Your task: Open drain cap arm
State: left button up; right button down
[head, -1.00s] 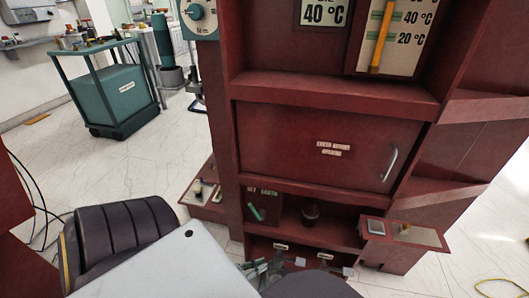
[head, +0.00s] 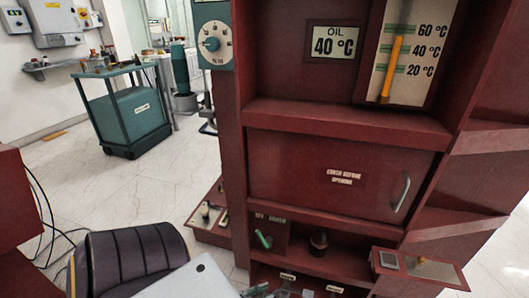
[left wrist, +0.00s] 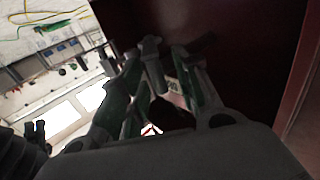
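The red cabinet (head: 250,180) fills the middle of the head view. A dark, rounded cap-like fitting (head: 318,241) stands on its open lower shelf. A green handle (head: 263,238) is mounted on a labelled panel to its left. I cannot tell for sure which part is the drain cap arm. My left gripper (head: 258,291) shows only partly at the bottom edge of the head view, in front of the lowest bay. In the left wrist view its fingers (left wrist: 168,68) are apart, with a dark red recess and a small pale label (left wrist: 172,88) beyond. My right gripper is not in view.
A closed door (head: 335,175) with a handle sits above the shelf. A small ledge (head: 425,268) juts out at the right and a side tray (head: 208,212) at the left. A black chair (head: 130,258) stands front left.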

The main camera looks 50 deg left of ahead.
pick_arm(q)
jog(key=shift+s, duration=0.15)
jog(key=v, duration=1.1)
jog(key=shift+s, duration=0.35)
jog(key=shift+a, duration=0.1)
dwell(0.5)
